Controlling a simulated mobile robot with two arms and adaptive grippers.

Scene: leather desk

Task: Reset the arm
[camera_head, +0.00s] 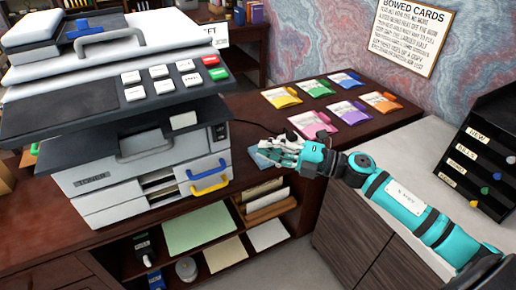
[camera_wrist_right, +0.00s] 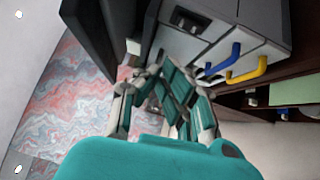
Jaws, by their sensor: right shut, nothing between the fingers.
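My right arm comes in from the right in the head view, over the grey cabinet. Its right gripper (camera_head: 277,150) is beside the printer's right side, above the brown desk, and is shut with nothing in it. In the right wrist view the fingers of this gripper (camera_wrist_right: 150,85) point toward the printer's side and the wall. The printer (camera_head: 125,165) has a blue handle (camera_head: 207,169) and a yellow handle (camera_head: 209,184) on its lower drawers. My left gripper is not in view.
Several coloured packets, one of them yellow (camera_head: 281,97), lie on the desk right of the printer. A blue item (camera_head: 262,160) lies close by my right gripper. Open shelves (camera_head: 268,236) hold papers below. A black labelled rack (camera_head: 482,150) stands at far right.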

